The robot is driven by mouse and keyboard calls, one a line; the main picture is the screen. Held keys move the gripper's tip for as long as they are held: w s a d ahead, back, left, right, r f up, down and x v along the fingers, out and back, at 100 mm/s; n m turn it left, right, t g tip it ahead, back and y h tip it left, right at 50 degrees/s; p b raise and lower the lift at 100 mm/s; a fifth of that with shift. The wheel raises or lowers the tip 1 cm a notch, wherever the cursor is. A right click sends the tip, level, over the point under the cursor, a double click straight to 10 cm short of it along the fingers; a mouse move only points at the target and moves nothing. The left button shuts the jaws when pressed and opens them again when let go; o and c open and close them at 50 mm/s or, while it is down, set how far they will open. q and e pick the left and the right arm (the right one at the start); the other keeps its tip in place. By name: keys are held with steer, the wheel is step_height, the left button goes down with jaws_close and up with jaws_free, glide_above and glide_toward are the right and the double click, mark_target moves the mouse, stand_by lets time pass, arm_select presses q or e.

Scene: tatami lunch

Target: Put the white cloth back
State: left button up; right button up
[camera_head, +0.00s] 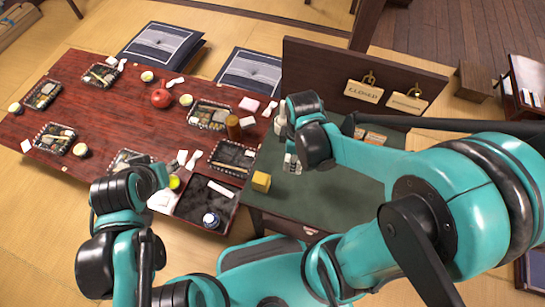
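A white, cloth-like flat piece (162,202) lies at the near edge of the red table, partly hidden by my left arm; I cannot tell for sure that it is the white cloth. My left gripper (160,174) is beside it, over the table's near edge; its fingers are mostly hidden. My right gripper (290,160) is over the dark green side table (335,190), near the upright board. Its fingers are small and partly covered by my wrist. I cannot see whether either gripper holds something.
The red table (112,105) carries several lunch boxes, cups and a red round pot (161,98). A dark tray (192,206) holds a small jar (211,220). The brown board (330,68) with hanging signs stands behind.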

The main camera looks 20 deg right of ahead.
steer(key=w+d+n+b, duration=0.1)
steer(key=w+d+n, duration=0.2)
steer(key=d, duration=0.1)
steer(key=w+a+f+b, duration=0.2)
steer(key=w+a+f, duration=0.1)
steer(key=w+a, duration=0.1)
steer(key=w+a+f+b, duration=0.2)
steer(key=w+a+f, duration=0.1)
steer(key=f, duration=0.1)
steer(key=shift+w+a, duration=0.35)
steer(key=shift+a, duration=0.05)
steer(key=shift+f+b, duration=1.05)
steer(key=shift+f, duration=0.75)
steer(key=shift+f, duration=0.2)
steer(key=o, duration=1)
steer(key=shift+r, duration=0.1)
